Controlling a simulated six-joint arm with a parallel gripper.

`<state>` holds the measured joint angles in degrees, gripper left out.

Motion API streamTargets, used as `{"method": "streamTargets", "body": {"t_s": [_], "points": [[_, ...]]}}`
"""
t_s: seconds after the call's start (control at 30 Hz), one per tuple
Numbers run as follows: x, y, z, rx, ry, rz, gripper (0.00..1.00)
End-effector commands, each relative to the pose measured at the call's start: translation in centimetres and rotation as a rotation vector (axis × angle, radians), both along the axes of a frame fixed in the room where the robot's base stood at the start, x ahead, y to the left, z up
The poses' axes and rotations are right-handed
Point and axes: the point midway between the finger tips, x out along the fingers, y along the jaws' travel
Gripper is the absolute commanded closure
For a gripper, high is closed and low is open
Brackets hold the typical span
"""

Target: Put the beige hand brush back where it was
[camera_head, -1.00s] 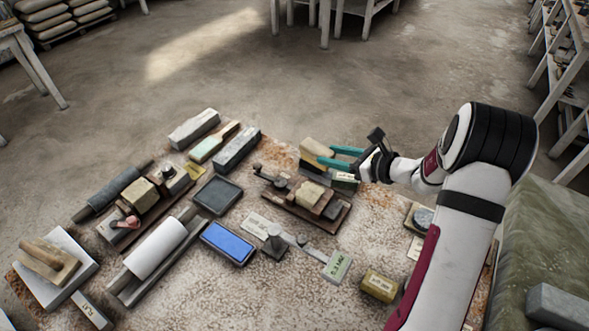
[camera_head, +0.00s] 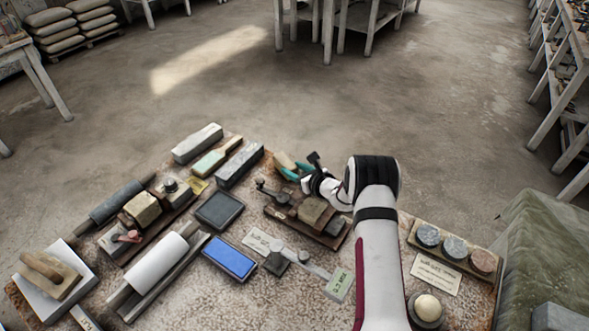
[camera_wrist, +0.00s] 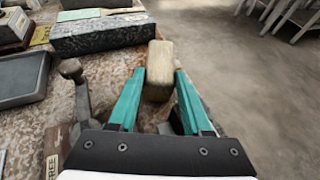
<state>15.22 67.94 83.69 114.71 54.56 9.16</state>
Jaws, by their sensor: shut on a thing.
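The beige hand brush (camera_head: 284,159) is at the far edge of the work table, partly hidden by my gripper. In the wrist view the brush (camera_wrist: 159,68) shows as a worn beige block between the teal fingertips. My gripper (camera_head: 291,168) is shut on it; its fingers (camera_wrist: 158,88) press on its two sides. I cannot tell whether the brush's underside touches the table or is held just above it.
A dark speckled stone block (camera_head: 239,166) lies just left of the brush. A wooden stand with a lever (camera_head: 309,214) is in front of it. A rack of round samples (camera_head: 454,250) stands to the right. Bare floor lies beyond the table edge.

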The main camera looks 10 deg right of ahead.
Motion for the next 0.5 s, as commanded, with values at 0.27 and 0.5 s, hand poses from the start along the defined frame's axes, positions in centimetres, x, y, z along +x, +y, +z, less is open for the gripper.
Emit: {"method": "streamTargets", "body": {"t_s": [0.27,0.5], "points": [[0.01,-0.05,-0.15,0.0,-0.001,0.0,1.0],[0.0,-0.05,-0.23,0.0,-0.001,0.0,0.21]]}}
